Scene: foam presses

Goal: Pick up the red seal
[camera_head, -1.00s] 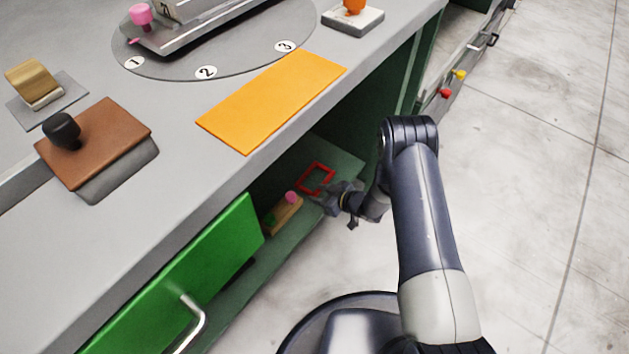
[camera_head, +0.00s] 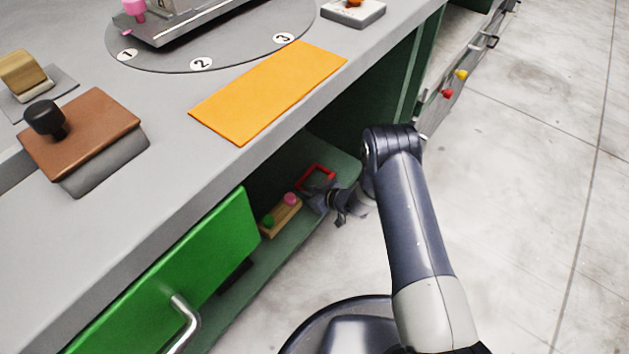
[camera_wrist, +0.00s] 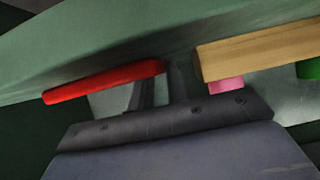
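The red seal (camera_head: 317,176) is a square ring on the green shelf under the counter. In the wrist view it shows nearly edge-on as a red bar (camera_wrist: 95,84) at the left. My gripper (camera_head: 313,196) is inside the shelf space, at the near side of the seal. In the wrist view its two fingers (camera_wrist: 163,88) stand a little apart at the seal's right end, one below the red bar and one just right of it. I see nothing clamped between them. Whether they touch the seal is unclear.
A wooden block (camera_head: 281,218) with a pink and a green knob lies close left of my gripper; it also shows in the wrist view (camera_wrist: 255,53). The counter top (camera_head: 150,185) overhangs the shelf.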

